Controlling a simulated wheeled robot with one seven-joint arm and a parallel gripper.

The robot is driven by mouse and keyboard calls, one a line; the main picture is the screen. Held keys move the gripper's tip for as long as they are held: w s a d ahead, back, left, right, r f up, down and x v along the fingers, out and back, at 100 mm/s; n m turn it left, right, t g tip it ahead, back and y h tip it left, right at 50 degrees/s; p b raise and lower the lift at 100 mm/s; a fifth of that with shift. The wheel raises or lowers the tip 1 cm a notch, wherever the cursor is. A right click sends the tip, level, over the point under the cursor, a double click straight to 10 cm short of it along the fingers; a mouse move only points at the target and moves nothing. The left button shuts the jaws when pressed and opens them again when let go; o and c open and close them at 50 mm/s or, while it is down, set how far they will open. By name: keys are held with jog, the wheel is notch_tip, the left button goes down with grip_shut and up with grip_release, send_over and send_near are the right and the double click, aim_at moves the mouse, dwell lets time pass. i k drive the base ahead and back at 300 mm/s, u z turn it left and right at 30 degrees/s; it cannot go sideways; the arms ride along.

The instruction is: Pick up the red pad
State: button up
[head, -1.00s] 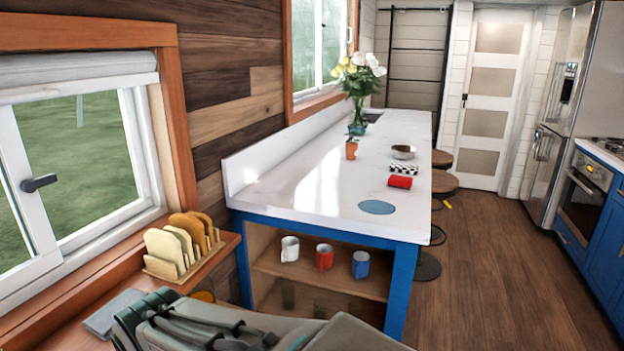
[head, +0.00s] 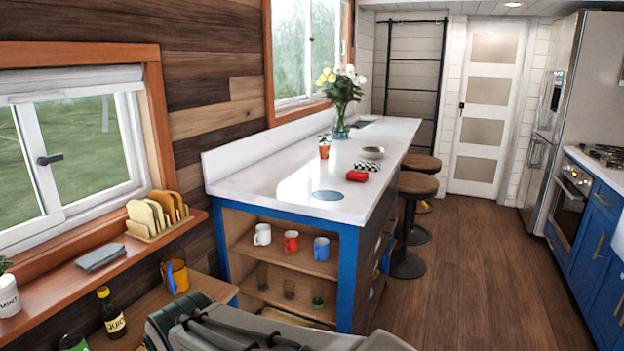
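The red pad (head: 357,176) is a small, bright red block-like thing lying on the white countertop (head: 262,187) of the blue island, near its right edge. It lies just in front of a black-and-white checkered item (head: 367,166) and behind a flat blue-grey disc (head: 328,195). Nothing covers the pad, and nothing of mine is close to it. Grey and dark parts of my own body show at the bottom middle of the head view. I cannot make out my gripper's fingers there.
A bowl (head: 372,152), a small potted plant (head: 324,148) and a flower vase (head: 341,122) stand farther back on the counter. Mugs (head: 291,241) sit on the island's shelf. Stools (head: 417,188) line its right side. Wooden floor (head: 480,270) is clear to the right.

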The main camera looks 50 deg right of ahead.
aim_at(360, 177)
jog(key=z, duration=2.85)
jog(key=i, duration=3.25)
jog(key=u, duration=2.15)
